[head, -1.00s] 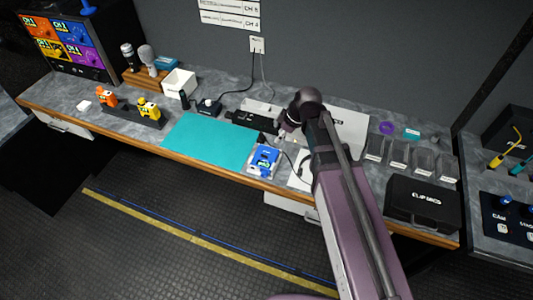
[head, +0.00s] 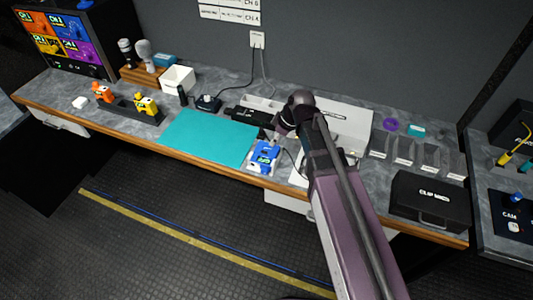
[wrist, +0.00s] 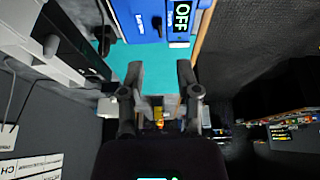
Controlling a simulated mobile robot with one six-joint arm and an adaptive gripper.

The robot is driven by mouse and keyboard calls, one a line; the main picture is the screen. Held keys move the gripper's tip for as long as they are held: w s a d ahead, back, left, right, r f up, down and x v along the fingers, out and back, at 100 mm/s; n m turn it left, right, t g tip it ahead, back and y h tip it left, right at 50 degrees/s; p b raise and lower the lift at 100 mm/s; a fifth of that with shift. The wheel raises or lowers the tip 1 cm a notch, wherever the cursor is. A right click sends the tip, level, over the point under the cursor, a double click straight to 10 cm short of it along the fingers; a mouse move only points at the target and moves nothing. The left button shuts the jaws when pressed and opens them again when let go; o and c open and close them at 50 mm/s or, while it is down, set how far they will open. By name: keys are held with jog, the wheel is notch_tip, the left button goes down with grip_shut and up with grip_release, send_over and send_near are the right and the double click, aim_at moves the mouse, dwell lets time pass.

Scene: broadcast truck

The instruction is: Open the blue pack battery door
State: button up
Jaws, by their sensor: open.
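The blue pack (head: 264,156) sits in a pale holder near the front edge of the counter, just right of the teal mat. In the wrist view the blue pack (wrist: 138,20) fills the top, with a small display reading OFF. I cannot make out its battery door or whether it is open. My gripper (wrist: 160,72) is open and empty, its two fingers apart and short of the pack in the picture. In the head view my gripper is small and partly hidden by my arm, just behind and above the pack.
The teal mat (head: 209,137) is bare. An orange pack (head: 103,92) and a yellow pack (head: 146,104) stand in a dark rack at left. Clear bins (head: 403,152) and a black case (head: 430,200) stand to the right. A dark cable runs beside the blue pack.

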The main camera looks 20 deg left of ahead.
aim_at(265, 151)
jog(key=shift+b+x, duration=3.6)
jog(key=shift+x, duration=0.65)
grip_shut()
